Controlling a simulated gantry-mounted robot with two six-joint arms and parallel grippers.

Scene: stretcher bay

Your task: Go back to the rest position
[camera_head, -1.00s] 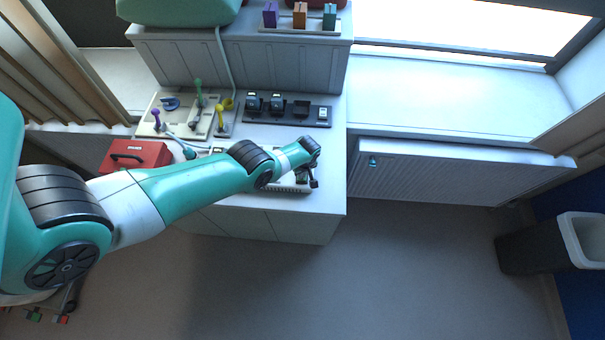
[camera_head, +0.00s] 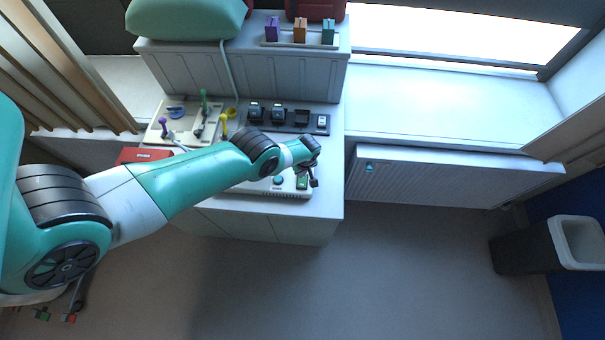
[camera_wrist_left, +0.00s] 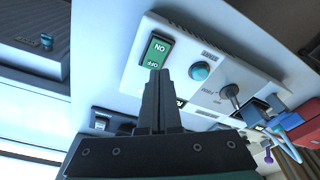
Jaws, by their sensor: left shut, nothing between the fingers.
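My left gripper (camera_head: 314,178) is at the end of the teal and white arm that comes in from the left, over the front right of the white counter. In the left wrist view its dark fingers (camera_wrist_left: 158,100) are together with nothing between them. Just beyond the fingertips is a white control panel (camera_wrist_left: 212,75) with a green ON/OFF rocker switch (camera_wrist_left: 157,50), a round teal button (camera_wrist_left: 200,71) and a small lever (camera_wrist_left: 230,92). In the head view my arm covers much of this panel (camera_head: 265,189). My right gripper is not in view.
Behind the arm are a beige board with coloured levers (camera_head: 186,122), a dark rack of devices (camera_head: 288,118) and a partly covered red box (camera_head: 142,155). A radiator (camera_head: 440,178) and a grey bin (camera_head: 525,246) are to the right.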

